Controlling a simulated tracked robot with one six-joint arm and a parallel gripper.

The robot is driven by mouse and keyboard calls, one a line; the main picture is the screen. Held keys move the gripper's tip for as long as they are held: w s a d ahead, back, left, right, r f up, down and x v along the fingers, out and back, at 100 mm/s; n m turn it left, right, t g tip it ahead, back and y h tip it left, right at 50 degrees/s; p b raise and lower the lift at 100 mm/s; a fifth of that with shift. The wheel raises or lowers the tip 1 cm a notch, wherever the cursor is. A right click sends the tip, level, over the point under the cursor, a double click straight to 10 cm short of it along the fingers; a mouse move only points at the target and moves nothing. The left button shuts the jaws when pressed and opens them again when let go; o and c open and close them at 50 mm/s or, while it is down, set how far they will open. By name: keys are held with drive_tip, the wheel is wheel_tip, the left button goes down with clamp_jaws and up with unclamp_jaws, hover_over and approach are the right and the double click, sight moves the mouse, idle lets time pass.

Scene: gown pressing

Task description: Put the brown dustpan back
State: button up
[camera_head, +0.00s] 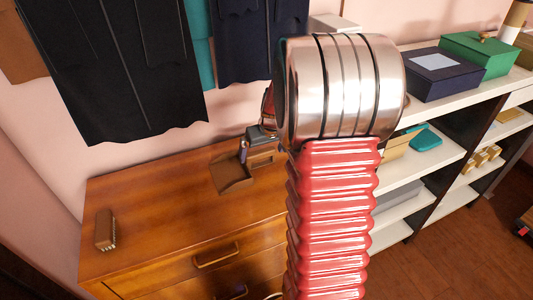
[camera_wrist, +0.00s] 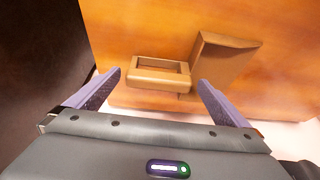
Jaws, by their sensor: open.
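The brown dustpan (camera_head: 232,176) lies on the wooden dresser top (camera_head: 160,210), towards the back and right of its middle. In the wrist view its angled pan (camera_wrist: 222,58) is at the right, and a brown block with a rectangular recess (camera_wrist: 158,83) adjoins it, apparently its handle. My gripper (camera_head: 253,148) is open at the dustpan, partly hidden behind my arm. In the wrist view my gripper's two purple fingers (camera_wrist: 160,80) stand apart on either side of the block, with nothing clearly held. I cannot tell whether they touch it.
A brown brush (camera_head: 105,230) with pale bristles lies at the dresser's left. Dark garments (camera_head: 110,60) hang on the wall behind. White shelves (camera_head: 440,110) at the right hold a dark blue box (camera_head: 437,75), a green box (camera_head: 478,55) and other goods. The dresser's middle is clear.

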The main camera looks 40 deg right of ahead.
drive_tip(key=v, duration=0.8)
drive_tip(key=shift+r, duration=0.45)
drive_tip(key=shift+s, duration=0.1)
drive_tip(key=s+a+r+n, duration=0.1)
drive_tip(key=s+a+r, duration=0.2)
drive_tip(key=a, duration=0.5)
drive_tip(key=s+a+r, duration=0.3)
drive_tip(key=a+r, duration=0.1)
drive_tip(key=a, duration=0.5)
drive_tip(key=s+a+n+t, duration=0.1)
drive_tip(key=s+a, duration=1.1)
drive_tip(key=s, duration=0.1)
drive_tip(key=shift+s+n+y, duration=0.25)
drive_tip(key=shift+n+y, duration=0.15)
